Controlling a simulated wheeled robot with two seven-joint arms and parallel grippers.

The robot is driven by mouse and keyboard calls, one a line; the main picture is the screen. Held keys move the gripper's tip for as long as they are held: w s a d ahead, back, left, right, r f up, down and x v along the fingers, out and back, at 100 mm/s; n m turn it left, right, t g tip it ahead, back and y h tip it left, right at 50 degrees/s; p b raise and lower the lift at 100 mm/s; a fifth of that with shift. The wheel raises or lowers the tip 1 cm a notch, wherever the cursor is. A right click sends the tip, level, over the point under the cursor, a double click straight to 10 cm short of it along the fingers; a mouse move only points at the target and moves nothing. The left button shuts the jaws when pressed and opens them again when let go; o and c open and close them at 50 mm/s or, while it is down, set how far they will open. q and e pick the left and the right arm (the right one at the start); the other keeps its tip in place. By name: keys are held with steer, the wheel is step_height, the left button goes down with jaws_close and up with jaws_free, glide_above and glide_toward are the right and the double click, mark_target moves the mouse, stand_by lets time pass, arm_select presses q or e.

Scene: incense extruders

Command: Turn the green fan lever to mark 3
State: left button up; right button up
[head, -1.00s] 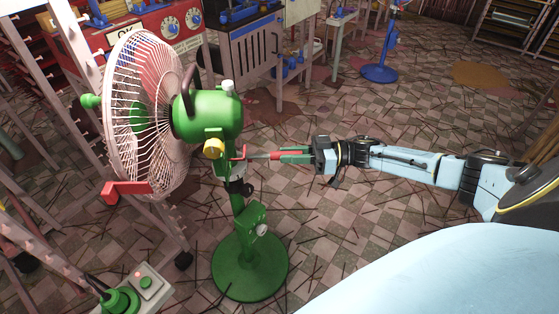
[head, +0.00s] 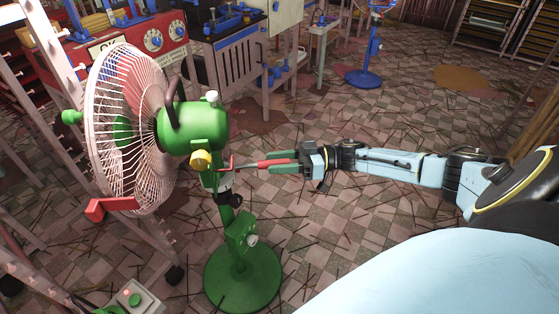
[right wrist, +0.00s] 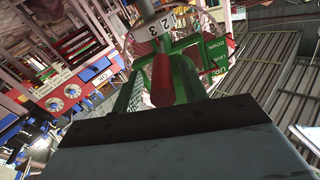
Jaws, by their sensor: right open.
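The green fan (head: 193,126) stands on a round green base, its white wire cage facing left. Its lever, a thin rod with a red grip (head: 275,162), sticks out to the right from below the motor housing. The red grip also shows end-on in the right wrist view (right wrist: 162,82). A pale plate with marks 1, 2, 3 (right wrist: 163,27) is beyond it; I cannot tell which mark the lever points at. My right gripper (head: 272,165) is open, with its green fingers on either side of the red grip. My left gripper is out of view.
A red machine with dials (head: 152,40) and a grey cabinet (head: 240,58) stand behind the fan. A blue fan (head: 367,60) is far back.

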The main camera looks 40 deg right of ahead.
steer(key=shift+d, duration=0.1)
steer(key=shift+s+d, duration=0.2)
steer(key=shift+d, duration=0.1)
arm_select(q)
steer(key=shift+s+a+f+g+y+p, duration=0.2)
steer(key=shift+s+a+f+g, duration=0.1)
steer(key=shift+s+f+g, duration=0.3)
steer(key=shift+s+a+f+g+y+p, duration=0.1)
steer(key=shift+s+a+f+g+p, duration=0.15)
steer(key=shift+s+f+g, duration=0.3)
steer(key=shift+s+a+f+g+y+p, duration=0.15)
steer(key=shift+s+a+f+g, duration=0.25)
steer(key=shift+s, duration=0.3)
arm_select(e)
steer(key=v, duration=1.2)
steer(key=shift+d, duration=0.25)
steer(key=shift+s, duration=0.1)
